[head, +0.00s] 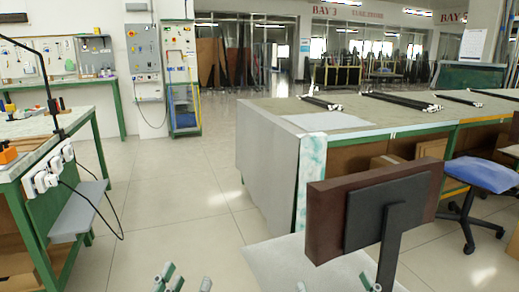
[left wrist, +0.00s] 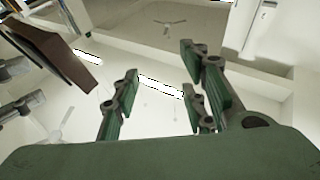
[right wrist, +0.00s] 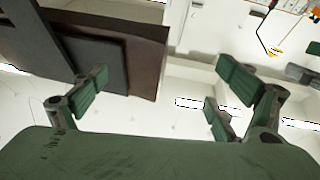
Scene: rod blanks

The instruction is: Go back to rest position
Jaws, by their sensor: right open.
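My left gripper (head: 187,280) shows only by its green fingertips at the bottom edge of the head view. In the left wrist view (left wrist: 157,95) its fingers are spread, with nothing between them. My right gripper (head: 333,284) shows only by its fingertips at the bottom edge, further right. In the right wrist view (right wrist: 165,95) its fingers are wide apart and empty. Dark rod blanks (head: 400,101) lie on the long workbench (head: 345,123), well away from both grippers. Most of both arms is outside the head view.
A blue stool (head: 482,175) stands at the right. A green-framed bench (head: 75,123) with a black lamp-like arm is at the left. The tiled floor (head: 165,190) between is clear.

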